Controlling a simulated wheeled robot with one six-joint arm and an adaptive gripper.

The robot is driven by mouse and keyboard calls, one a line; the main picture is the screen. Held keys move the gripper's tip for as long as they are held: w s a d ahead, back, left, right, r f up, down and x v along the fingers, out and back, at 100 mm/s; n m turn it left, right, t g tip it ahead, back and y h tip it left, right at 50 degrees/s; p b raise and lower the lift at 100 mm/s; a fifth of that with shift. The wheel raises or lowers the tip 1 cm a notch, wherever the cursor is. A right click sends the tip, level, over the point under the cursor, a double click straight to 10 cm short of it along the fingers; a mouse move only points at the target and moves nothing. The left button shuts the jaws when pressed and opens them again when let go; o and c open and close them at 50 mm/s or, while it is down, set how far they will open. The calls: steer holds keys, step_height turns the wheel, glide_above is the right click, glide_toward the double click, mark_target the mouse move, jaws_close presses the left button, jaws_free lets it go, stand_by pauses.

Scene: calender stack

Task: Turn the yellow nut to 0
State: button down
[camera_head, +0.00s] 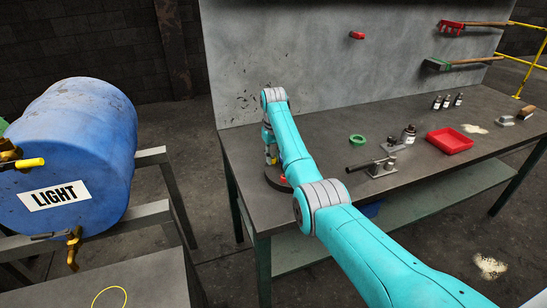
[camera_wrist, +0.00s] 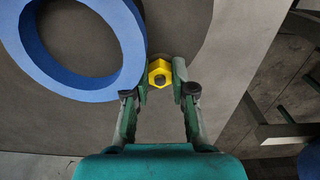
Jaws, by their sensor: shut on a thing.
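The yellow nut (camera_wrist: 160,67), six-sided with a dark centre, shows in the wrist view between the fingertips of my gripper (camera_wrist: 161,76). The two fingers are closed in on its left and right sides. A thick blue ring (camera_wrist: 130,45) lies just left of the nut, close to the left finger. No mark or number for 0 is readable.
The grey workbench (camera_head: 330,135) carries a green tape roll (camera_head: 357,140), a metal fixture with a dark handle (camera_head: 378,167), several small bottles (camera_head: 447,101) and a red tray (camera_head: 449,141). A grey wall panel backs the bench.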

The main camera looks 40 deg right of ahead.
steer(key=c, duration=1)
jaws_free()
steer(key=shift+o, duration=0.2)
